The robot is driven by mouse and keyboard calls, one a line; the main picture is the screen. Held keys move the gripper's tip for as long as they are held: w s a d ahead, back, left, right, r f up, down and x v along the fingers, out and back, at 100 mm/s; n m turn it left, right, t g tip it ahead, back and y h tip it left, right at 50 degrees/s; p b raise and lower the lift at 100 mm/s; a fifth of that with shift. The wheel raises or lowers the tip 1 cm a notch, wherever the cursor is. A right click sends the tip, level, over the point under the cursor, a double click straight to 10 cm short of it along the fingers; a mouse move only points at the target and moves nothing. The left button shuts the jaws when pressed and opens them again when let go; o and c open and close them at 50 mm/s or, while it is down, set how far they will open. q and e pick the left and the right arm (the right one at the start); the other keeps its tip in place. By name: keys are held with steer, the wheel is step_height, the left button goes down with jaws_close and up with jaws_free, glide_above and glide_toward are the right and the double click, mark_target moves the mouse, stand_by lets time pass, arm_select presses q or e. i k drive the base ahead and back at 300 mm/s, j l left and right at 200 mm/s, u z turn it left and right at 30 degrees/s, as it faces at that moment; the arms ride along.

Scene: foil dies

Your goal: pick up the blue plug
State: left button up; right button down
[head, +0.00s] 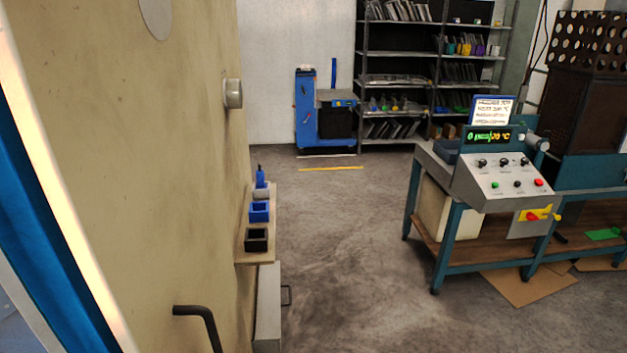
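No thing is plainly recognisable as the blue plug. A narrow wooden shelf on the beige wall at left holds a small blue pointed object (260,178) at its far end, too small to identify. Beside it is a pale grey rounded piece (261,193). Nearer on the shelf are a blue open-topped box (259,211) and a black open-topped box (256,240); I cannot see what is inside them. Neither of my grippers is in view.
The beige wall (150,180) fills the left side, with a dark handle (200,318) low on it. A workbench with a control panel (505,178) stands at right. A blue cart (306,108) and shelving (400,54) stand at the back. The middle floor is clear.

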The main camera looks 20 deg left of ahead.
mark_target(260, 174)
steer(key=i+l+z, duration=0.1)
steer(key=i+z, duration=0.55)
steer(key=i, duration=0.15)
steer(key=i+u, duration=0.1)
steer(key=i, duration=0.4)
steer(key=i+l+u, duration=0.15)
steer(key=i, duration=0.35)
steer(key=i+u, duration=0.2)
steer(key=u, duration=0.2)
steer(key=i+l+u, duration=0.2)
steer(key=u, duration=0.2)
steer(key=i+l+u, duration=0.15)
steer(key=u, duration=0.2)
steer(key=i+l+u, duration=0.25)
steer(key=u, duration=0.15)
